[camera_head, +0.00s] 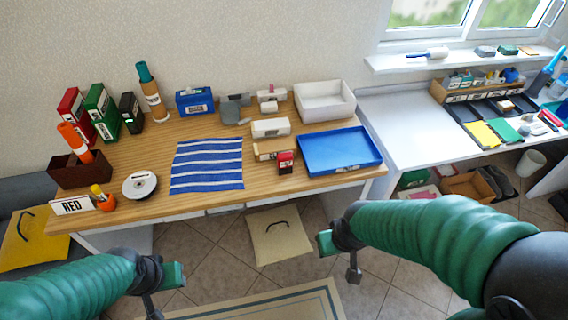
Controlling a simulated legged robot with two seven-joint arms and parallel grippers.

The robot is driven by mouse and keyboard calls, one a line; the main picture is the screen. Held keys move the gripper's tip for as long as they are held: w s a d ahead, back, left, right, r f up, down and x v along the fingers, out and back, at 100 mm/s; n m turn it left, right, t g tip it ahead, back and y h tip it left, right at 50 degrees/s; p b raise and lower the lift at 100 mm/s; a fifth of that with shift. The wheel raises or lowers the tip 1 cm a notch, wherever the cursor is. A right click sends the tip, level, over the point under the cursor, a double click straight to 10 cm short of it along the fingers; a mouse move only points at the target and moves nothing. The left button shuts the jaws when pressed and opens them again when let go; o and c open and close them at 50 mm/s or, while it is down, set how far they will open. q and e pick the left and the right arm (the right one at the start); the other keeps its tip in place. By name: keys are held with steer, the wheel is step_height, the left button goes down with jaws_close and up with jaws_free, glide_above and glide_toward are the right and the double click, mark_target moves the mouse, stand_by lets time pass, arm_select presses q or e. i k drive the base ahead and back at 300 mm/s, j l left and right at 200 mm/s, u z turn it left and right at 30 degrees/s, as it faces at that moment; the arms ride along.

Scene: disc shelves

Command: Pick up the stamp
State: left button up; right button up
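I cannot tell for sure which object is the stamp. A small red and black block (286,162) stands near the table's front edge, left of the blue tray, and may be it. A small orange piece with a yellow knob (102,199) stands at the front left, beside a "RED" sign, and could also be one. My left gripper (162,289) is low in front of the table, at the lower left. My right gripper (339,257) is in front of the table's edge, below the blue tray. Both are apart from all objects, and their finger opening is unclear.
The wooden table (262,189) holds a blue tray (340,150), a white bin (324,101), a striped blue cloth (207,164), a disc (140,185), binders (100,112) and a bottle (152,92). A white desk (405,125) stands right. A cushion (278,236) lies below.

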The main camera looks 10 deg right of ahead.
mark_target(285, 160)
steer(key=i+j+z, duration=0.2)
steer(key=j, duration=0.25)
steer(key=j+z, duration=0.25)
steer(key=j, duration=0.2)
steer(key=i+j+z, duration=0.2)
steer(key=j, duration=0.25)
steer(key=k, duration=0.05)
